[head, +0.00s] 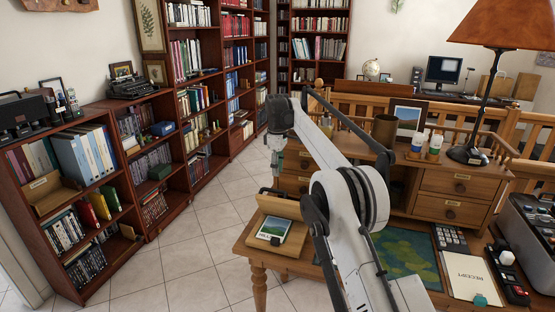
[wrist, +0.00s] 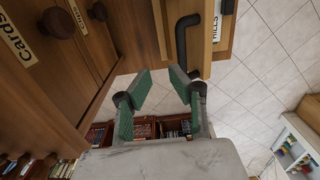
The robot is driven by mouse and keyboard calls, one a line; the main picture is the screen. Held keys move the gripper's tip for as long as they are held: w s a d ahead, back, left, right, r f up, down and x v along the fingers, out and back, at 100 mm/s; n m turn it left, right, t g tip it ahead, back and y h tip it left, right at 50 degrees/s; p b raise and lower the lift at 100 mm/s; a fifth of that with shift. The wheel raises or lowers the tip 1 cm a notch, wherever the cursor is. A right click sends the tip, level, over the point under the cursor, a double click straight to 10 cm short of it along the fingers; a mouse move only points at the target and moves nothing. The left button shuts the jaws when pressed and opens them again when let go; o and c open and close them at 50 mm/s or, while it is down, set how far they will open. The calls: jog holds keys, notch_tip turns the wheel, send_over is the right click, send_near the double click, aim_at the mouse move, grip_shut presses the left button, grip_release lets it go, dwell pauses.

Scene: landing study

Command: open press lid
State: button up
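The wooden press (head: 270,243) stands on the near wooden table in the head view. A picture of a landscape (head: 274,229) lies on it. A light wooden board that looks like its lid (head: 278,207) rises behind the picture, and its exact angle is hard to tell. A dark handle (head: 270,191) shows at its top edge. In the wrist view the black handle (wrist: 184,42) is on a wooden board (wrist: 205,45) beside a label reading "HILLS". My gripper (wrist: 161,75) is open and empty, its green-padded tips apart, close to the handle but not around it. In the head view my gripper (head: 276,172) hangs above the board.
A drawer desk (head: 450,185) with a lamp, bottles and a photo frame stands behind the table. Its drawer fronts (wrist: 60,60) are close on the left in the wrist view. Bookshelves line the left. Tiled floor (head: 200,250) lies open left of the table.

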jog(key=shift+r, duration=2.45)
